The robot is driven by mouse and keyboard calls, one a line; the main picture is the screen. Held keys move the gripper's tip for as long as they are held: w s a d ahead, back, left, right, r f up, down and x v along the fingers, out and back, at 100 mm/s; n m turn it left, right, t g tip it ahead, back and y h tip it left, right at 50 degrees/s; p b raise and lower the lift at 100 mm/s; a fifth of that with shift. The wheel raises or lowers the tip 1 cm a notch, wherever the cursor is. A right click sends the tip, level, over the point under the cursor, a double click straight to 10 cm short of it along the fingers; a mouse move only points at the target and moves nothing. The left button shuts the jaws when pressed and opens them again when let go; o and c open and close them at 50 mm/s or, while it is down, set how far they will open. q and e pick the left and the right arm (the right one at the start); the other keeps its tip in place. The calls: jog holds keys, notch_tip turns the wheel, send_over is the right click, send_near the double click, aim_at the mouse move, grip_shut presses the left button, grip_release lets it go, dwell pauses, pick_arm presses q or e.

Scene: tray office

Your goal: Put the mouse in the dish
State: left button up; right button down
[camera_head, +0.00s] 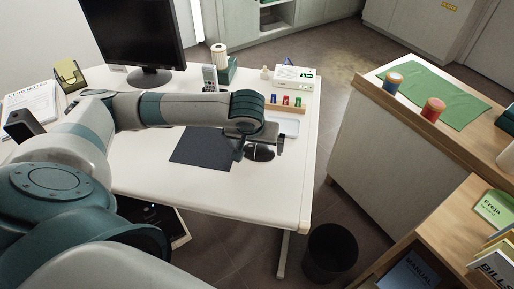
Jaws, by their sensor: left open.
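My left arm reaches in from the left over the white desk. Its gripper (261,148) points down near the desk's right front part and is open, with one finger on each side of a dark, glossy rounded thing. That thing looks like the mouse (260,153), and its top is partly hidden by the gripper. I cannot tell whether the fingers touch it. A pale, shallow tray-like thing (289,126), perhaps the dish, lies just behind and right of the gripper, partly hidden by it. My right gripper is not in view.
A dark mat (202,150) lies left of the gripper. Behind are a rack of small colored items (285,104), a white device (293,78), a phone-like thing (210,77) and a monitor (133,35). The desk's front is clear. A black bin (330,252) stands on the floor.

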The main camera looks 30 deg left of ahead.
pick_arm(q)
jog(key=v, duration=0.8)
jog(key=shift+r+p, duration=0.3)
jog(key=shift+r, duration=0.05)
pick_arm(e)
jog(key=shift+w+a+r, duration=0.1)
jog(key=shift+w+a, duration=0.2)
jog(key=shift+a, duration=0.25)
pick_arm(q)
jog(key=shift+d, duration=0.15)
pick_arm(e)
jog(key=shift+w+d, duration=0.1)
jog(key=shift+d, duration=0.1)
